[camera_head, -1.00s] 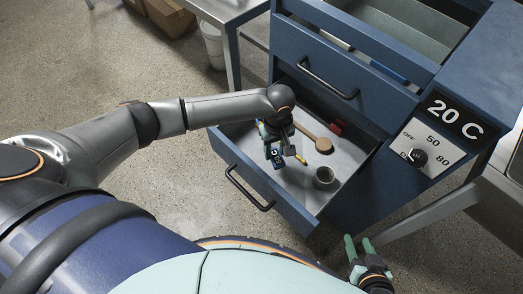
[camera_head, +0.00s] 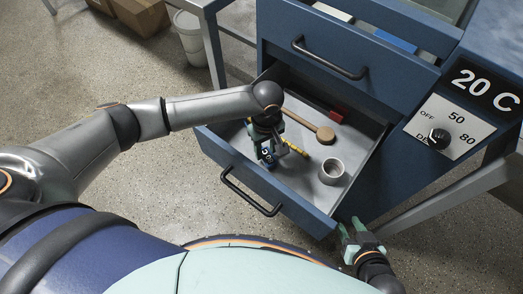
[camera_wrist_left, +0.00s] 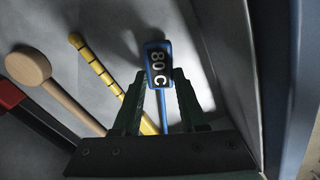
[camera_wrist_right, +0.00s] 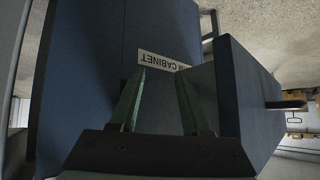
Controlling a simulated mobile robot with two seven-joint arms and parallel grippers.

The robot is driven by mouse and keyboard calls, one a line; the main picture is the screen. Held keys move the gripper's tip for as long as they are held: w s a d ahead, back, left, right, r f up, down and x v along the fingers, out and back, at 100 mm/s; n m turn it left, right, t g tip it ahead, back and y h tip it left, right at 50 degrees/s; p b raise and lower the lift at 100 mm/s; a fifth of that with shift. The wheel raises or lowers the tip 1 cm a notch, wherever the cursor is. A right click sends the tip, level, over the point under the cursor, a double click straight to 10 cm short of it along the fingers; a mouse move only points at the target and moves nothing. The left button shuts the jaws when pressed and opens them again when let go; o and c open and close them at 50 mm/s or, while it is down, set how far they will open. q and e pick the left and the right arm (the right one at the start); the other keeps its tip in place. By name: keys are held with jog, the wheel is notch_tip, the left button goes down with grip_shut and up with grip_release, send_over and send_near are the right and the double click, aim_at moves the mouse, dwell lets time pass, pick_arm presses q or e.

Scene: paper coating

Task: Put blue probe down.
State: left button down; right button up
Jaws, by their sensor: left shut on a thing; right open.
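The blue probe (camera_wrist_left: 158,62) has a blue head with a dark face reading "80 C" and a blue stem. In the left wrist view it sits between the fingers of my left gripper (camera_wrist_left: 160,95), which is shut on it. In the head view my left gripper (camera_head: 267,155) holds the probe (camera_head: 268,160) inside the open lower drawer (camera_head: 305,190), near its front left. Whether the probe touches the drawer floor cannot be told. My right gripper (camera_head: 357,236) is open and empty, outside the drawer at its front right corner; it also shows in the right wrist view (camera_wrist_right: 163,100).
The drawer also holds a wooden mallet-like tool (camera_head: 322,132), a yellow banded stick (camera_head: 297,149), a red item (camera_head: 335,116) and a grey ring or cup (camera_head: 331,172). The upper drawer (camera_head: 340,50) is above. A dial panel (camera_head: 448,127) under a "20 C" display is at right.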

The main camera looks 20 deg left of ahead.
pick_arm(q)
jog(key=shift+f, duration=0.55)
jog(key=shift+r, duration=0.15)
pick_arm(e)
jog(key=shift+w+d+f, duration=0.1)
jog(key=shift+d+f, duration=0.05)
jog(key=shift+f, duration=0.1)
pick_arm(q)
jog(key=shift+c, duration=2.3)
grip_release()
pick_arm(e)
jog(key=shift+f, duration=0.1)
